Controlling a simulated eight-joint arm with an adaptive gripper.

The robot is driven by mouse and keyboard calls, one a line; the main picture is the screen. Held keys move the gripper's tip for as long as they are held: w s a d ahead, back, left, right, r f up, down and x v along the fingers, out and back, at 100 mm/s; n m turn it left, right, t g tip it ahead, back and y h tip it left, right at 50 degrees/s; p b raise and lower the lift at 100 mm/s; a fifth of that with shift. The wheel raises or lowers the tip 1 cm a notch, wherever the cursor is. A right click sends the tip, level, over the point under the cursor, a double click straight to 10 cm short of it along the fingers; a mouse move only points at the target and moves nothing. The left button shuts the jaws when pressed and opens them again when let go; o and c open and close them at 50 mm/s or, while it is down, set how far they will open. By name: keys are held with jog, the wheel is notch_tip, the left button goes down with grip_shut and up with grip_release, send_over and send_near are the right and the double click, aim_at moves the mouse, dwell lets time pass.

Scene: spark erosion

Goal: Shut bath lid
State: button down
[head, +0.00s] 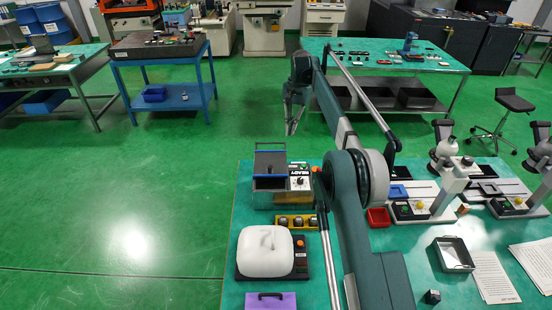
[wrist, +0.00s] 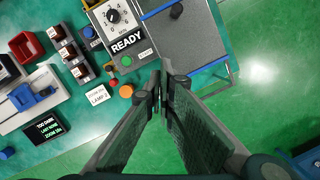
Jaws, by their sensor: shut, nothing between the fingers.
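The bath (head: 269,184) is a box with blue edging at the back left of the near bench. A dark grey lid panel (head: 270,163) shows on its far side, with a thin bar frame beyond it. In the wrist view the grey lid panel (wrist: 200,38) fills the top middle, with a blue strip along its edge; I cannot tell its exact angle. A control unit reading READY (wrist: 127,40) stands beside it. My gripper (head: 291,128) hangs beyond the bench's far edge, apart from the bath. In the wrist view its fingertips (wrist: 160,88) meet and hold nothing.
A white rounded cover (head: 265,252) and a yellow tray (head: 296,222) stand nearer on the bench. A red bin (head: 378,217) and microscopes (head: 447,170) are to the right. Open green floor (head: 150,190) lies left of the bench.

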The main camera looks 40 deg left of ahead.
jog(key=s+a+f, duration=0.2)
jog(key=shift+s+a+f, duration=0.4)
jog(key=shift+f, duration=0.15)
send_near(275, 167)
jog(key=w+f, duration=0.1)
jog(key=f, duration=0.2)
jog(key=w+a+f+p, duration=0.1)
jog(key=f, duration=0.1)
jog(key=shift+w+f, duration=0.25)
jog(key=shift+w, duration=0.05)
jog(key=shift+s+f, duration=0.15)
jog(key=shift+s, duration=0.05)
jog(key=shift+s+d, duration=0.3)
jog(key=shift+s, duration=0.3)
jog(key=shift+s+d, duration=0.15)
jog(key=shift+s, duration=0.4)
jog(key=shift+s+d, duration=0.15)
jog(key=shift+s, duration=0.4)
jog(key=shift+s+d, duration=0.1)
